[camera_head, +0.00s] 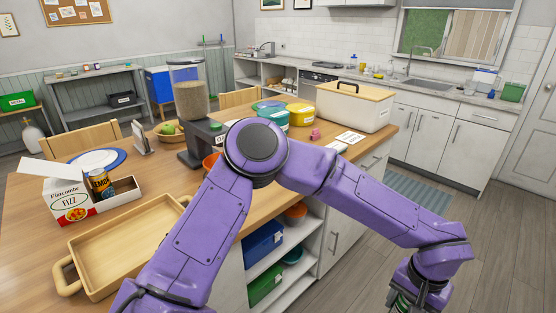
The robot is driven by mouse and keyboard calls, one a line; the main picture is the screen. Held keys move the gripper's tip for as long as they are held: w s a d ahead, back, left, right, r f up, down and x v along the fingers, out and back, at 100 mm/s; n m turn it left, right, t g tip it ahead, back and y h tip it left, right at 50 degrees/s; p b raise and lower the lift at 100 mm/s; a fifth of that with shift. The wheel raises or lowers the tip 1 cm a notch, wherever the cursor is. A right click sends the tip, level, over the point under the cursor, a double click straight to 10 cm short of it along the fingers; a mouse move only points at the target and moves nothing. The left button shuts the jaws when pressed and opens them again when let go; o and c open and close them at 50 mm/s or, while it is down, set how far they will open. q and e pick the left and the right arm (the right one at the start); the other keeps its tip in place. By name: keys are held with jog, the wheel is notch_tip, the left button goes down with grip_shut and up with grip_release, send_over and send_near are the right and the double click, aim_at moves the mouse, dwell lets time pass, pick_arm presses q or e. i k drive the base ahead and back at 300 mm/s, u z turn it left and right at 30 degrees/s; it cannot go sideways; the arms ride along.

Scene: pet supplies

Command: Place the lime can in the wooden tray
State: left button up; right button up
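The wooden tray (118,252) lies on the table at the lower left, with a loop handle at its left end. It looks empty where it shows; my purple arm covers its right part. My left arm rises from the bottom, bends in front of the table and reaches down to the lower right. Its wrist is at the bottom edge, right of the table, and its fingers are not clearly visible. A small dark green patch (401,304) shows there, cut off by the frame; I cannot tell if it is the lime can. My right gripper is out of view.
A food dispenser (190,100), bowls and a white bin (352,108) stand farther back. Shelves with blue and green boxes (263,243) are under the table. Floor at right is clear.

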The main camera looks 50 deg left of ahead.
aim_at(138, 241)
jog(key=z, duration=0.2)
jog(key=k, duration=0.85)
jog(key=u, duration=1.5)
